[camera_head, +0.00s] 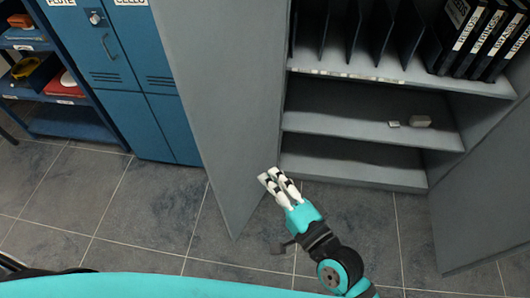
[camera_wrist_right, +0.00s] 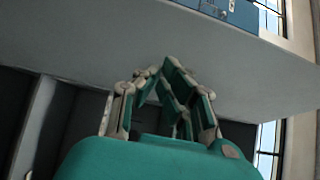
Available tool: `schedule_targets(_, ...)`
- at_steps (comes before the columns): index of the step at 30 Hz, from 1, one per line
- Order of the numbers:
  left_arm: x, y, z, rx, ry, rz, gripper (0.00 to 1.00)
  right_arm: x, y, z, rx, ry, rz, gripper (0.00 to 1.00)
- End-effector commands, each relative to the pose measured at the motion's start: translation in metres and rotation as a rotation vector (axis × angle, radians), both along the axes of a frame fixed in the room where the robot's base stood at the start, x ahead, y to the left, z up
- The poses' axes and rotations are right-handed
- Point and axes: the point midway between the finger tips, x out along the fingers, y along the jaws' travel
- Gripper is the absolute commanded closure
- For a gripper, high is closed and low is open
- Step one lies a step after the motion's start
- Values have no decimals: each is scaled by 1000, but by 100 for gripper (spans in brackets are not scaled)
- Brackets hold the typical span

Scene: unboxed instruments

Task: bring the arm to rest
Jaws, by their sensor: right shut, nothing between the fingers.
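My right gripper (camera_head: 270,177) is in front of the grey cabinet's open left door (camera_head: 222,90) in the head view, low and close to the door's edge. Its white fingers are shut and hold nothing. In the right wrist view the gripper (camera_wrist_right: 168,68) shows its fingers drawn together, with a pale grey panel behind them. My left gripper is not in view.
The open grey cabinet has shelves (camera_head: 345,124) with a small pale block (camera_head: 420,121) and black binders (camera_head: 480,38). Its right door (camera_head: 480,215) also stands open. Blue lockers (camera_head: 120,65) and a blue shelf rack (camera_head: 75,122) stand left. The tiled floor (camera_head: 150,215) is clear.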

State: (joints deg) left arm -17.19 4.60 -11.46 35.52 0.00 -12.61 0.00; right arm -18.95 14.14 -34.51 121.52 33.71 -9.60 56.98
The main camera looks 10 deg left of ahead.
Motion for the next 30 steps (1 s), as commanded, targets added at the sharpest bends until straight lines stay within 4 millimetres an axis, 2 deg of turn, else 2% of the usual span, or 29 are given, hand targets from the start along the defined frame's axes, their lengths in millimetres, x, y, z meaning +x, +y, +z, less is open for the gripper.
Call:
schedule_targets(7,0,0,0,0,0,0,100,-2,-3,-1,-4,-1,-1,100)
schedule_targets(11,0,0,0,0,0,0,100,4,-7,-28,-73,7,-16,100)
schedule_targets(14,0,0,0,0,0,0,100,12,-17,-75,-202,20,-38,100)
schedule_targets(18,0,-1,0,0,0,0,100,17,-44,-165,-451,49,-54,100)
schedule_targets(20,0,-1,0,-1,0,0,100,14,-59,-203,-560,64,-50,100)
schedule_targets(24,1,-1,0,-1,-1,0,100,-3,-97,-289,-803,113,-13,100)
schedule_targets(26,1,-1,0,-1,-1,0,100,-16,-115,-323,-902,138,16,100)
schedule_targets(30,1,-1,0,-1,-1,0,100,-58,-157,-397,-1120,204,114,100)
